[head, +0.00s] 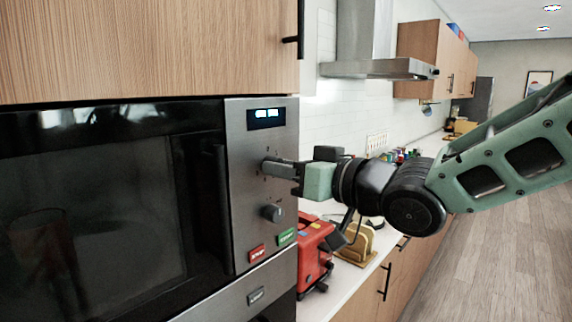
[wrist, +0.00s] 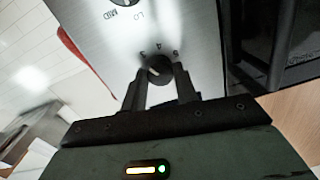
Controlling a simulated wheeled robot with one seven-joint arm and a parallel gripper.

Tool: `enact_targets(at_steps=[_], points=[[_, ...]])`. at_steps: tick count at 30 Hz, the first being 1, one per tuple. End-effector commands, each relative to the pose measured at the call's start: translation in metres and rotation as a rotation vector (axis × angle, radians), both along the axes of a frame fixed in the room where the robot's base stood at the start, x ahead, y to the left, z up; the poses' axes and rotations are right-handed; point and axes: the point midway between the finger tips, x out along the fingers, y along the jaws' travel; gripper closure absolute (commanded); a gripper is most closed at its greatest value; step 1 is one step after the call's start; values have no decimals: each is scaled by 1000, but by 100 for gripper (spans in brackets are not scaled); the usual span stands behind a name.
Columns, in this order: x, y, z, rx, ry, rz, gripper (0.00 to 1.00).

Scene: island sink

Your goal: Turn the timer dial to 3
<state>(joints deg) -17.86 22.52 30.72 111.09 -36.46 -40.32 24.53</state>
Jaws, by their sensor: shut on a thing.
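The timer dial (wrist: 158,67) is a dark round knob on the microwave's steel control panel (wrist: 190,25). In the head view my gripper (head: 282,168) reaches in from the right to the upper knob, whose face is mostly hidden by the fingers.
A second knob (head: 271,213) sits below, with MID and LO labels in the wrist view. A red button (head: 256,253) and a green button (head: 287,237) are lower on the panel. A red appliance (head: 314,250) stands on the counter close below my gripper.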

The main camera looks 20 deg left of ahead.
Motion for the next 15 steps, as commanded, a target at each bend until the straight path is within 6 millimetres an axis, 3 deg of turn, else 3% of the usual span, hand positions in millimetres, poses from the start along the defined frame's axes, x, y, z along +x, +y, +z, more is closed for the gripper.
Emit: enact_targets(at_steps=[13, 14, 15], points=[[0, 0, -3, -1, 13, -1, 93], [0, 0, -3, -1, 13, -1, 68], [0, 0, -3, 0, 13, -1, 57]])
